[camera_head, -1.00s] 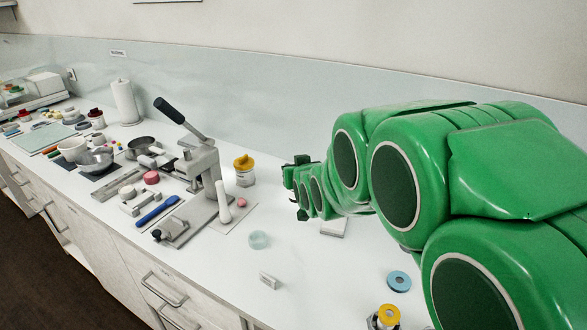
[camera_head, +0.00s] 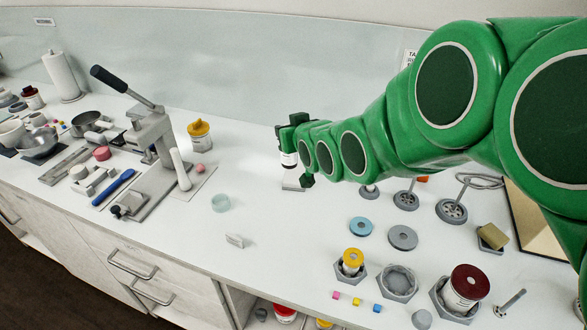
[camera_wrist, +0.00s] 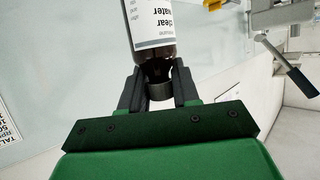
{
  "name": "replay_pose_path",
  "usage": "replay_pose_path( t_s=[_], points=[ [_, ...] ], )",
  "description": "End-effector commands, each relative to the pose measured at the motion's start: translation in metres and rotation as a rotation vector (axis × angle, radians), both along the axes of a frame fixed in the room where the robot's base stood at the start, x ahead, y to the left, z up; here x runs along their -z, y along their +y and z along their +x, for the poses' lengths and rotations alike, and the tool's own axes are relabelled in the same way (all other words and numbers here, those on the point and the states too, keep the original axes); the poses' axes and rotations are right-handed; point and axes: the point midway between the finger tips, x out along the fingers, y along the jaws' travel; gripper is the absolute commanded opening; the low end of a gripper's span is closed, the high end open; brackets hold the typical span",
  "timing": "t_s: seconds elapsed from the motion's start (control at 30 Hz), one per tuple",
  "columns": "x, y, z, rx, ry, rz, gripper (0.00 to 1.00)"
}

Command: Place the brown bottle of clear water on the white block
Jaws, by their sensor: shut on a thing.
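My gripper (camera_wrist: 158,88) is shut on the neck of a brown bottle (camera_wrist: 155,55). Its white label reads "clear water" in the wrist view. In the head view the bottle (camera_head: 289,160) hangs upright below my gripper (camera_head: 293,133), partly hidden by it. The white block (camera_head: 293,185) lies on the counter directly under the bottle in the picture. I cannot tell whether the bottle's base touches the block or is just above it.
A glass dish (camera_head: 221,203) and a small white card stand (camera_head: 235,241) are nearer.

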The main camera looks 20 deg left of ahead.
Motion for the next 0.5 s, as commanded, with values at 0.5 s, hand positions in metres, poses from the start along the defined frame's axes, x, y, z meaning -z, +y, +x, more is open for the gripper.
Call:
replay_pose_path(
  t_s=[0.5],
  points=[
    [-0.018,-0.055,-0.017,-0.035,-0.016,0.008,0.0]
  ],
)
